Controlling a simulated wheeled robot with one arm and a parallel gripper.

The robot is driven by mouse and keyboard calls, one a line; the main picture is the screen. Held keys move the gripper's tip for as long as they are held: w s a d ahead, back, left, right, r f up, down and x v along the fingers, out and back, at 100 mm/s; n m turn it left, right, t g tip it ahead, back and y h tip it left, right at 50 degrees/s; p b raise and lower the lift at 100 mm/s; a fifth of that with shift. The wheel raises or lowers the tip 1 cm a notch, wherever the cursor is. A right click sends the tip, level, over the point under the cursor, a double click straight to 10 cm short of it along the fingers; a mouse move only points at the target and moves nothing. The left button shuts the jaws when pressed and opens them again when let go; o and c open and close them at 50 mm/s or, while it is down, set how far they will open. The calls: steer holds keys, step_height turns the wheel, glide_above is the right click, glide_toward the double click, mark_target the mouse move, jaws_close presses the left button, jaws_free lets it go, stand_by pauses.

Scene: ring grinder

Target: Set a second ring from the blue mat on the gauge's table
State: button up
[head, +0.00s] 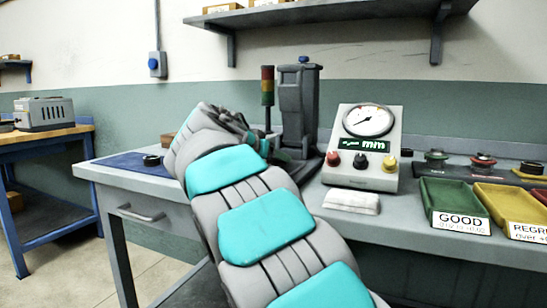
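The blue mat (122,164) lies at the left end of the workbench, partly covered by my arm. One dark ring (151,160) lies on the mat near its right side. The gauge's dark column (298,95) stands behind my arm. The gauge's table is hidden or too dark to make out. My arm reaches up from the bottom to the front left of the column. My gripper (250,138) is mostly hidden behind my wrist, close to the column's left side. I cannot see its fingertips or whether it holds a ring.
A dial readout box (368,145) stands right of the column, with a white cloth (351,201) before it. A green GOOD tray (452,202) and a yellow tray (508,206) are at the right, with several round pieces behind. A signal light (267,88) stands left of the column.

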steer(key=shift+f, duration=0.15)
steer(key=o, duration=1.5)
steer(key=shift+c, duration=0.2)
steer(key=shift+r, duration=0.2)
steer(key=v, duration=1.2)
steer(key=shift+b, duration=0.45)
steer(key=shift+s+f, duration=0.1)
steer(key=shift+f, duration=0.05)
